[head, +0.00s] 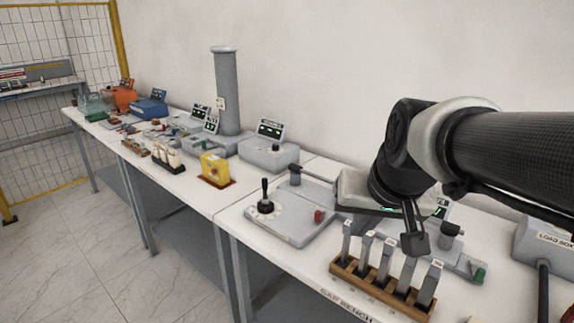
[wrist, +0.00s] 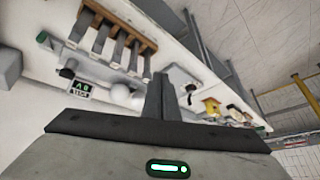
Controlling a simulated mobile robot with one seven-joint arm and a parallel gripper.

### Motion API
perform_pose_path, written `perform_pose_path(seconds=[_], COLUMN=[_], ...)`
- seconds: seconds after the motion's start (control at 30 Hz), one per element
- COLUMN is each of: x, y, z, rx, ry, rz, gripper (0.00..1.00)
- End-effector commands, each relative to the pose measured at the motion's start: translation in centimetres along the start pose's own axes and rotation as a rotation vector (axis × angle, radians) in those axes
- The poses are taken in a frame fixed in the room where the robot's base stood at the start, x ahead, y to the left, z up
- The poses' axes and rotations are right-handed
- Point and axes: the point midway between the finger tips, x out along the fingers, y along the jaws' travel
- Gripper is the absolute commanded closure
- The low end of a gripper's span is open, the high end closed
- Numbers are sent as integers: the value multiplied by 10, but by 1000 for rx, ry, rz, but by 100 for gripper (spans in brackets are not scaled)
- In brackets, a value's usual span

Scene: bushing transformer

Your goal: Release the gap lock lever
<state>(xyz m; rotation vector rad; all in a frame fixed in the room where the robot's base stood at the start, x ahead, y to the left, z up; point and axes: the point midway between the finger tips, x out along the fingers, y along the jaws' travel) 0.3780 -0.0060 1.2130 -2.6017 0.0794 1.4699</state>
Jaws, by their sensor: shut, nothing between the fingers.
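No label names the gap lock lever, so I cannot tell which control it is. A black-handled lever (head: 265,193) stands upright on a grey base plate (head: 290,232), which also carries a red knob (head: 318,216). Right of my gripper, a grey fixture has a green-tipped handle (head: 479,274) and a black knob (head: 451,229); the green tip also shows in the wrist view (wrist: 43,37). My gripper (head: 414,242) is shut and empty, pointing down above the bench behind the gauge rack. In the wrist view its fingers (wrist: 158,98) are together. My arm hides part of the bench.
A wooden rack (head: 372,290) with several upright grey bars stands at the bench's front edge, close below my gripper. A load box (head: 545,240) is at the right. A yellow block (head: 214,168) and grey column (head: 228,90) stand farther left. The wall is behind.

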Motion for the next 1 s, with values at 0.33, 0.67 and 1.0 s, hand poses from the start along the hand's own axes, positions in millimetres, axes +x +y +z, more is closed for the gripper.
perform_pose_path(seconds=[0.33, 0.67, 1.0], x=[136, 232, 247], y=[15, 42, 48], z=[-99, -141, -148], rx=[181, 326, 356], ry=[-1, 12, 18], rz=[-81, -166, -181], gripper=[100, 100, 100])
